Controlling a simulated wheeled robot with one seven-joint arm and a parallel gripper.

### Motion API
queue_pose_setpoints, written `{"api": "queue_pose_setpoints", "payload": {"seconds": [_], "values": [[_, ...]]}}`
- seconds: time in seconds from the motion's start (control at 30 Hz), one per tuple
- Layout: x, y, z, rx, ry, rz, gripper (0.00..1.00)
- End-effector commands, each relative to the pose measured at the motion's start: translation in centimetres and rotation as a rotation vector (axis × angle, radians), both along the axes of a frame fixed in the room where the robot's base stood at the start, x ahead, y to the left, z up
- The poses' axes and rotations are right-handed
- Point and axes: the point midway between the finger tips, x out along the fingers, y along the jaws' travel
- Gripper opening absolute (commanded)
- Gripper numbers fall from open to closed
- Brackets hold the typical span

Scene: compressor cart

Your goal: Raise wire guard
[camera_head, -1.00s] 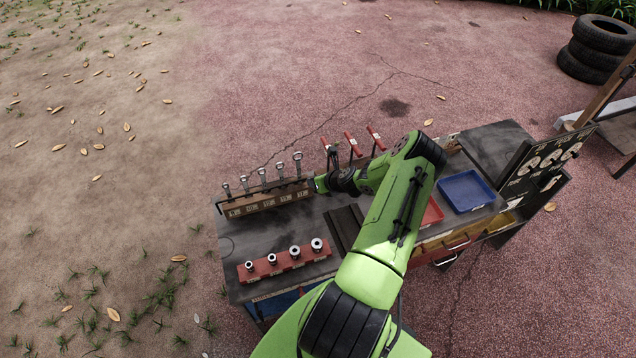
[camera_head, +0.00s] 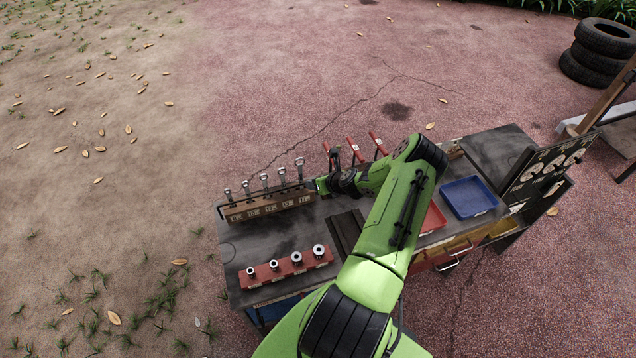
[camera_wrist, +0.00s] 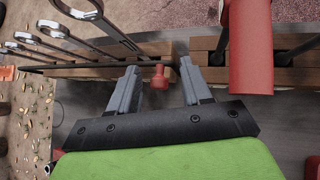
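In the wrist view, a thin dark wire (camera_wrist: 95,66) runs across the front of the wrench rack from the left; it looks like the wire guard. It ends at a small red knob (camera_wrist: 160,78). My gripper (camera_wrist: 157,75) is open, with its two grey fingers on either side of the knob and visible gaps at both sides. Whether the knob lies at fingertip depth I cannot tell. In the head view my gripper (camera_head: 318,186) is at the right end of the wooden wrench rack (camera_head: 268,206); the wire is too small to make out there.
Several upright wrenches (camera_wrist: 98,22) stand in the rack. A red-handled tool (camera_wrist: 251,45) rises close to the right finger. On the cart top are a red socket rail (camera_head: 287,267) and a blue tray (camera_head: 468,197). Open ground lies behind the cart.

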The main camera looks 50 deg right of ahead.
Motion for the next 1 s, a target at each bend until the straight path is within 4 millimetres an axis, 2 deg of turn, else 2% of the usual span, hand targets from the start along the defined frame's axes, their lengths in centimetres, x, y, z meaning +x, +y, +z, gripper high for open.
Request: {"api": "queue_pose_setpoints", "payload": {"seconds": [0.2, 0.3, 0.37, 0.8, 1.0], "values": [[-0.1, 0.1, -0.1, 0.004, 0.004, 0.001, 0.48], [-0.7, 0.2, 0.4, 0.005, 0.005, 0.001, 0.48], [-1.5, 0.3, 1.2, 0.004, 0.006, 0.000, 0.48], [-9.9, 1.8, 9.3, 0.001, 0.005, -0.001, 0.48], [-11.4, 2.1, 10.6, 0.003, 0.003, 0.000, 0.48]]}}
